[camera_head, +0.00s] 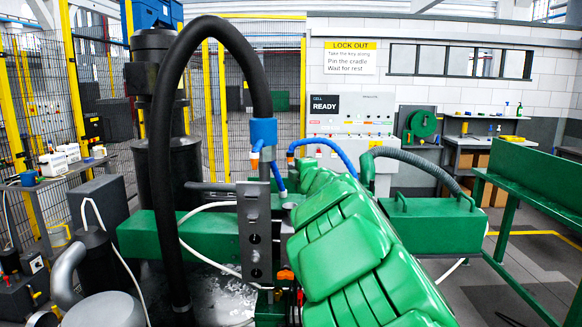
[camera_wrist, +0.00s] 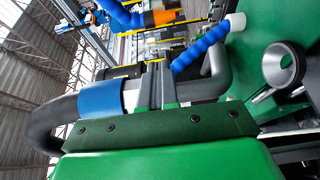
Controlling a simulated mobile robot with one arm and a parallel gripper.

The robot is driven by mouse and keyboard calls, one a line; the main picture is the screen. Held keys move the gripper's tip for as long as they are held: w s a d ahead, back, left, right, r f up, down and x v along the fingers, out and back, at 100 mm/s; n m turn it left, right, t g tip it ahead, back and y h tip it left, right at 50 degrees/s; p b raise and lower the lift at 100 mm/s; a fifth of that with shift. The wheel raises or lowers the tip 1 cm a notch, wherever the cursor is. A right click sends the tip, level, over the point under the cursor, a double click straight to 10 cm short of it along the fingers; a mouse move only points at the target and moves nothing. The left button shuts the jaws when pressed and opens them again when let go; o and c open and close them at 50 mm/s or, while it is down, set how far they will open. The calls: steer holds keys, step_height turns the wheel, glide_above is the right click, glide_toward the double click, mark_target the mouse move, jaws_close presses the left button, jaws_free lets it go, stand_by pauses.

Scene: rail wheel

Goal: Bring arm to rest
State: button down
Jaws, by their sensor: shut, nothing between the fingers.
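My gripper (camera_wrist: 158,66) shows in the wrist view as two grey fingers side by side. They are shut with nothing between them. They rise from a dark bolted bar on a green body at the bottom of the view. A black hose with a blue collar (camera_wrist: 99,98) passes close to the fingers; I cannot tell if they touch. In the head view, large green ribbed covers slant through the middle; I cannot tell for sure whether they are my arm. I cannot make out my gripper there, and no cradle or rest is clearly identifiable.
In the head view, a thick black hose (camera_head: 248,52) arches at the left. Yellow-posted mesh fencing and a control panel (camera_head: 345,130) are behind. The wrist view shows a blue ribbed hose (camera_wrist: 199,48) and a grey funnel (camera_wrist: 282,66).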

steer(key=s+d+r+m+t+h, duration=0.1)
steer(key=s+d+r+m+h, duration=0.25)
steer(key=d, duration=0.35)
steer(key=s+d+r+m+h, duration=0.25)
steer(key=s+d+m, duration=0.2)
steer(key=d, duration=0.25)
steer(key=s+d+f+m+g+h, duration=0.3)
steer(key=s+d+f+m+h, duration=0.15)
steer(key=s+d+m, duration=0.6)
steer(key=s+a+f+m+g+y, duration=0.1)
steer(key=s+f+g, duration=0.4)
steer(key=s, duration=1)
steer(key=s+a+f+m+g+y, duration=0.1)
steer(key=s+f+g, duration=0.4)
steer(key=s+f, duration=0.5)
steer(key=s+a+f+m+g+y, duration=0.1)
steer(key=s+a+f+g, duration=0.4)
steer(key=s, duration=1.6)
step_height(320, 180, down, 4)
steer(key=shift+s+r+m+g, duration=0.2)
steer(key=shift+s+m+g, duration=0.15)
steer(key=shift+m+g, duration=0.35)
